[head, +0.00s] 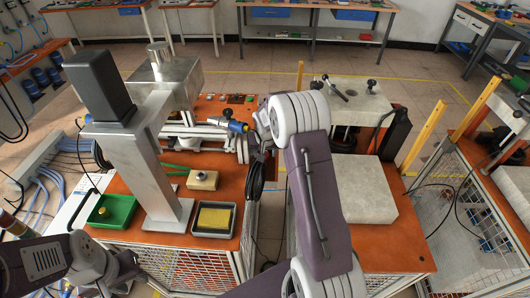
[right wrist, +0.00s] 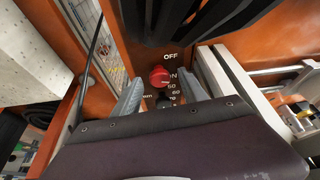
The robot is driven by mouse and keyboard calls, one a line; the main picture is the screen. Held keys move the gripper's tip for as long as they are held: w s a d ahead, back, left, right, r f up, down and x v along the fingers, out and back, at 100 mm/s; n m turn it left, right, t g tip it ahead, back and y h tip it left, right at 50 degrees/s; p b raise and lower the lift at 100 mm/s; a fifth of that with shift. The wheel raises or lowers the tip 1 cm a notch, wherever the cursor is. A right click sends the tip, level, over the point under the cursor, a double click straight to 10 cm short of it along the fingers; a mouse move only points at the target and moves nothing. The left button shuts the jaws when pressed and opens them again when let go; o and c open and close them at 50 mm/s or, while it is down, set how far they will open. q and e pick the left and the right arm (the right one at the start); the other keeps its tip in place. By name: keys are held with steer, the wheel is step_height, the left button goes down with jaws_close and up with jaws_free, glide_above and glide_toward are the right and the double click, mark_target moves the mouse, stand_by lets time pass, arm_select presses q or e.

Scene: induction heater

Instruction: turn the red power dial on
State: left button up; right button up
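My right gripper (right wrist: 162,84) is open, with one grey finger on each side of the dial. I see gaps between the fingers and the dial; whether the tips reach its depth I cannot tell. In the head view my right arm (head: 315,190) reaches up the middle and hides the dial and most of the gripper. My left gripper (head: 126,264) is low at the left; its fingers are not clear.
A metal stand (head: 150,170) rises from the orange bench, with a green tray (head: 113,224) and a yellow sponge (head: 214,218) near its base. A blue and yellow tool (head: 232,124) lies near my right wrist. Dark cables and pale rails flank the dial closely.

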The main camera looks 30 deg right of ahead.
steer(key=shift+r, duration=0.25)
steer(key=r, duration=0.4)
steer(key=shift+s+d, duration=0.2)
steer(key=shift+s, duration=0.05)
steer(key=s+d+r+b, duration=0.1)
steer(key=s+d+r, duration=0.4)
steer(key=s, duration=0.4)
steer(key=shift+v, duration=0.85)
steer(key=shift+s+d, duration=0.1)
steer(key=shift+d, duration=0.15)
